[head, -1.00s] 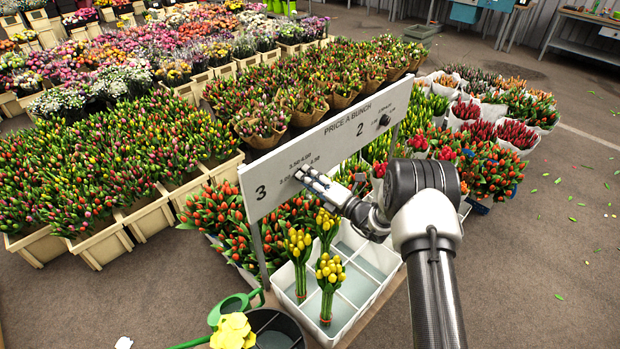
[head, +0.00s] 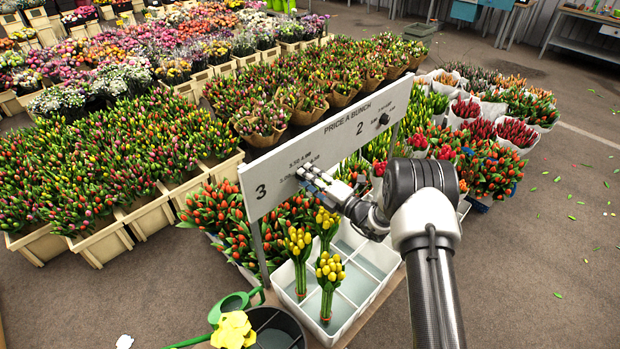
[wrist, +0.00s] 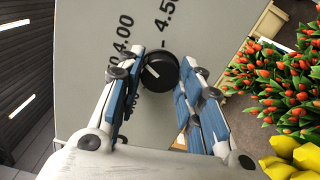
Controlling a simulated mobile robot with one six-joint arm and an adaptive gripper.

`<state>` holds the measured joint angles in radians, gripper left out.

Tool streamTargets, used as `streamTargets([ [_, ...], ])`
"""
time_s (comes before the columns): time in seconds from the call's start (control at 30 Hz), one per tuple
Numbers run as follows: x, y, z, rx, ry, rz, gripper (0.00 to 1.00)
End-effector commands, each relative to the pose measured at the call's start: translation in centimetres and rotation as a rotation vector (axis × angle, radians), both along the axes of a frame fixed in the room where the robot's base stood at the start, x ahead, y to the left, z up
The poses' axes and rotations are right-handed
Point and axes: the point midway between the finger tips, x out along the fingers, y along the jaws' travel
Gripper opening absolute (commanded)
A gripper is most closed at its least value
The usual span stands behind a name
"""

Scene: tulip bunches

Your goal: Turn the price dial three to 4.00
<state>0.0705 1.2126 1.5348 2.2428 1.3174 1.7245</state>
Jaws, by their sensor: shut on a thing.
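Price dial three is a black knob (wrist: 160,73) on the white price board (head: 335,140), beside the large 3. In the wrist view its white pointer line slants to the upper left, towards the side of the 4.00 label (wrist: 120,38). I cannot tell whether it lines up exactly with that mark. The 4.50 label (wrist: 166,15) is above the knob. My gripper (head: 308,175) is at the board, its fingers (wrist: 157,90) on both sides of the knob and shut on it. In the head view the fingers hide the knob.
Price dial two (head: 383,119) is further right on the board. Below stands a white divided crate (head: 352,322) with yellow tulip bunches (head: 329,272). A green watering can (head: 232,303) and dark bucket (head: 275,325) are at front left. Orange tulips (wrist: 290,85) crowd close by the board.

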Motion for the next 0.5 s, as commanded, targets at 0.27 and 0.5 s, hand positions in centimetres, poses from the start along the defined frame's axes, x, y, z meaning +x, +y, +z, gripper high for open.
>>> streamTargets([
  [0.27, 0.02, -0.01, 0.03, 0.000, -0.001, 0.000, 0.49],
  [0.5, 0.01, -0.01, 0.01, -0.001, -0.001, 0.000, 0.54],
])
